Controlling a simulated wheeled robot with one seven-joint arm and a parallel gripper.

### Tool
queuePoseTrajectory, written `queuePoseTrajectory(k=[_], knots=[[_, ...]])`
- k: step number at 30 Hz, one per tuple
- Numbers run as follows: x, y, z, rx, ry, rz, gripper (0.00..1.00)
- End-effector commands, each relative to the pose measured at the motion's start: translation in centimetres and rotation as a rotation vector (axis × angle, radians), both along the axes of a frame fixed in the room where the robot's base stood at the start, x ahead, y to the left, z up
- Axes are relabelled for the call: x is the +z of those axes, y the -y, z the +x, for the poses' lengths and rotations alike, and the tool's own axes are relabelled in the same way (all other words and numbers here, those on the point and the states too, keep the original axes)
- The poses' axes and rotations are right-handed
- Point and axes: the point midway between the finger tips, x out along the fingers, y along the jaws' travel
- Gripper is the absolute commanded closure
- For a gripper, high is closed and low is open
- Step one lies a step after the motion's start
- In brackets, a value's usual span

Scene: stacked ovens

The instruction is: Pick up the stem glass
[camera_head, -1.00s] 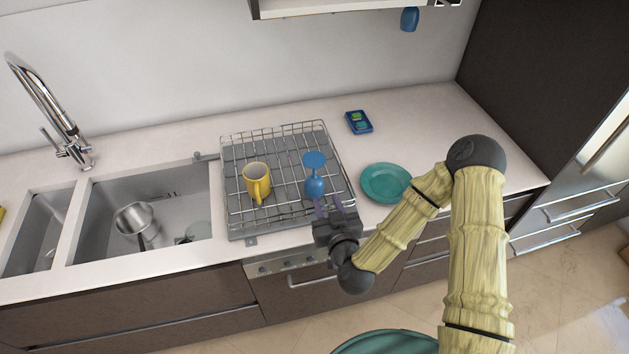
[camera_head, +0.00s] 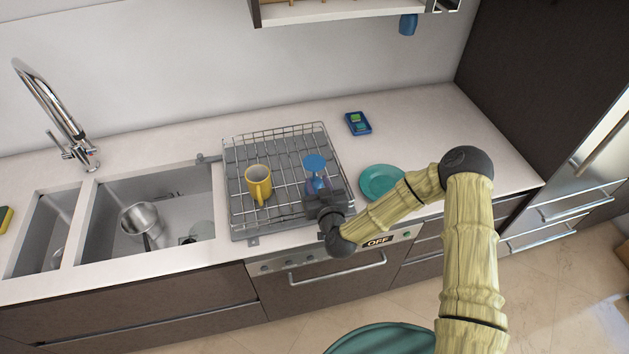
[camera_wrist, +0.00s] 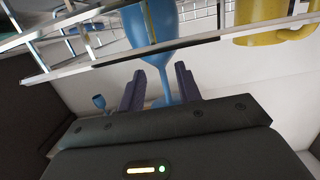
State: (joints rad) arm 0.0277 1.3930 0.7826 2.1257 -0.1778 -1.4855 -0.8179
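The blue stem glass (camera_head: 315,164) stands upside down on the wire rack, its round foot at the top. In the wrist view the glass (camera_wrist: 163,30) shows between my gripper's two purple fingers, its narrower part reaching down between them. My gripper (camera_head: 319,186) is at the front of the glass at rack height. In the wrist view my gripper (camera_wrist: 160,88) is open, with a finger on each side of the glass and gaps visible. Whether either finger touches it cannot be told.
The wire rack (camera_head: 240,222) also holds a yellow mug (camera_head: 258,183) left of the glass. A teal plate (camera_head: 380,182) lies to the right. A sink (camera_head: 110,225) with a metal pot (camera_head: 141,220) is at left. A blue sponge holder (camera_head: 358,123) sits behind.

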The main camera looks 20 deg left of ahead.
Motion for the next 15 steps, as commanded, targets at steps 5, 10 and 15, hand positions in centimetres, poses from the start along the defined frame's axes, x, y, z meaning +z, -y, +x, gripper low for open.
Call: queuePoseTrajectory(k=[5, 10, 15], knots=[[0.1, -0.4, 0.6, -0.001, 0.000, 0.001, 0.66], [0.2, -1.5, 2.1, -0.003, -0.001, 0.001, 0.66], [-0.3, -2.6, 3.7, -0.002, 0.001, 0.000, 0.66]])
